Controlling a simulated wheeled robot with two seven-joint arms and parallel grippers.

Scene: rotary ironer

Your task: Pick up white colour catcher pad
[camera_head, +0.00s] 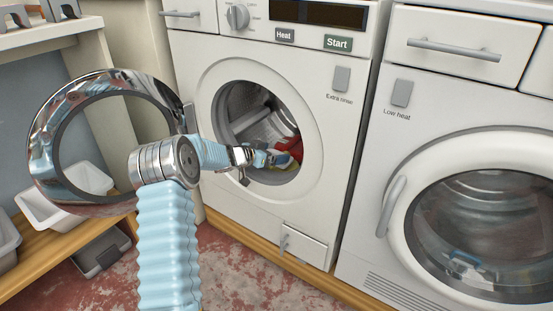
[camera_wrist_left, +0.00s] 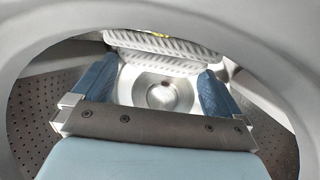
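My left gripper (camera_head: 272,158) is inside the drum of the left washing machine, its arm reaching in through the round opening. In the left wrist view its two blue fingers (camera_wrist_left: 160,82) stand wide apart, with no object clearly held between them. A pale, ribbed white piece (camera_wrist_left: 165,52) lies beyond and across the fingertips; I cannot tell whether it is the colour catcher pad or part of the drum. A red cloth (camera_head: 291,145) and a yellow item (camera_head: 284,161) lie in the drum by the gripper. My right gripper is not in view.
The round opening's rim (camera_wrist_left: 150,14) surrounds the left gripper closely. The washer's chrome-ringed door (camera_head: 45,128) is open on the left. A second machine (camera_head: 420,130), its door shut, stands at right. A shelf (camera_head: 55,255) with white bins is at lower left.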

